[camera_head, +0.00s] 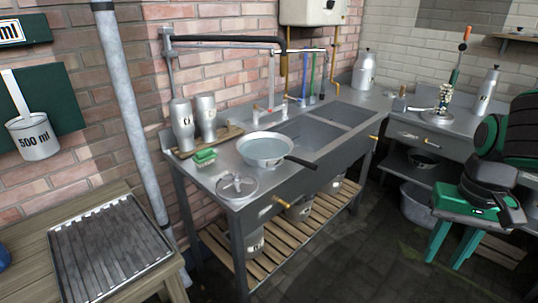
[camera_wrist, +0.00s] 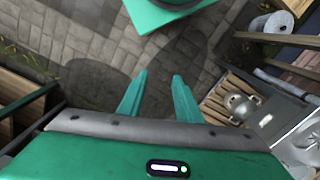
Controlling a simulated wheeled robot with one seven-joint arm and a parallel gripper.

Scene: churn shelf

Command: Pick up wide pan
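The wide pan (camera_head: 262,146) is a shallow, light metal pan with a long dark handle. It sits upright on the metal sink counter (camera_head: 220,173), left of the basins, and its handle points right toward the front edge. My gripper (camera_head: 449,260) is at the right of the head view, well away from the pan, with its teal fingers pointing down over the floor. In the wrist view my gripper (camera_wrist: 160,75) shows its two fingers apart, with nothing between them. The pan cannot be made out in the wrist view.
A round metal lid-like piece (camera_head: 237,186), a green sponge (camera_head: 205,157) and two metal bottles (camera_head: 194,122) stand near the pan. A faucet (camera_head: 270,85) rises behind it. Pots sit on the slatted lower shelf (camera_head: 273,245). The floor before the counter is clear.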

